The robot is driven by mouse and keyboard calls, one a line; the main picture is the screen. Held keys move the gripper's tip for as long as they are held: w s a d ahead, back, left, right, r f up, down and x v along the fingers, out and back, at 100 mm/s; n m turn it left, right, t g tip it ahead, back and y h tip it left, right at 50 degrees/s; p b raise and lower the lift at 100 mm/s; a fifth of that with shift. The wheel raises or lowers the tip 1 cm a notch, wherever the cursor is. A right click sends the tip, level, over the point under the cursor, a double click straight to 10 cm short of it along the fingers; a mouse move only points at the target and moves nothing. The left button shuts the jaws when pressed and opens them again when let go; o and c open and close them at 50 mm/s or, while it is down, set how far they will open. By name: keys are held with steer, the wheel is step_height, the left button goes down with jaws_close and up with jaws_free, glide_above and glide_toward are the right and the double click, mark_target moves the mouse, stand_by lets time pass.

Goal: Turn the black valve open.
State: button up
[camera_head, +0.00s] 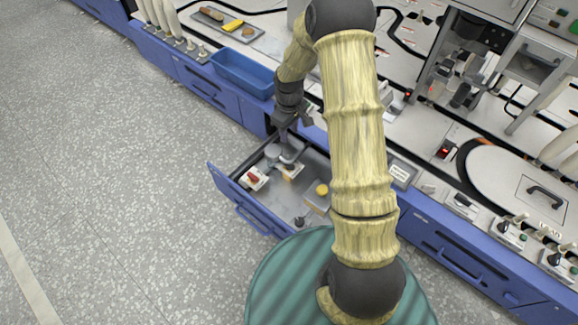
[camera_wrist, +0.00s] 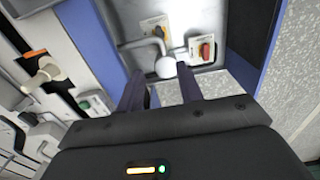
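An open drawer (camera_head: 229,190) holds several small fittings. A small dark knob (camera_head: 300,221) stands near its front right; I cannot tell for sure that it is the black valve. A red-handled part on a pale block (camera_head: 254,178) is at the drawer's left and also shows in the wrist view (camera_wrist: 205,51). A grey bent pipe (camera_head: 290,158) is beside it; in the wrist view a white round end (camera_wrist: 165,67) shows between my fingers. My gripper (camera_head: 284,135) hangs over the drawer's back, fingers apart and apparently empty (camera_wrist: 162,88).
A yellow round knob (camera_head: 321,188) is in the drawer, right of the pipe. A blue bin (camera_head: 243,73) stands on the bench, left of my gripper. My arm hides part of the drawer's right side. The floor at left is clear.

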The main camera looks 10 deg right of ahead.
mark_target(289, 164)
steer(key=shift+w+f, duration=0.1)
steer(key=shift+f, duration=0.2)
step_height(289, 164, down, 17)
steer(key=b, duration=0.9)
steer(key=shift+f+b, duration=0.1)
steer(key=shift+b, duration=0.25)
steer(key=shift+c, duration=0.3)
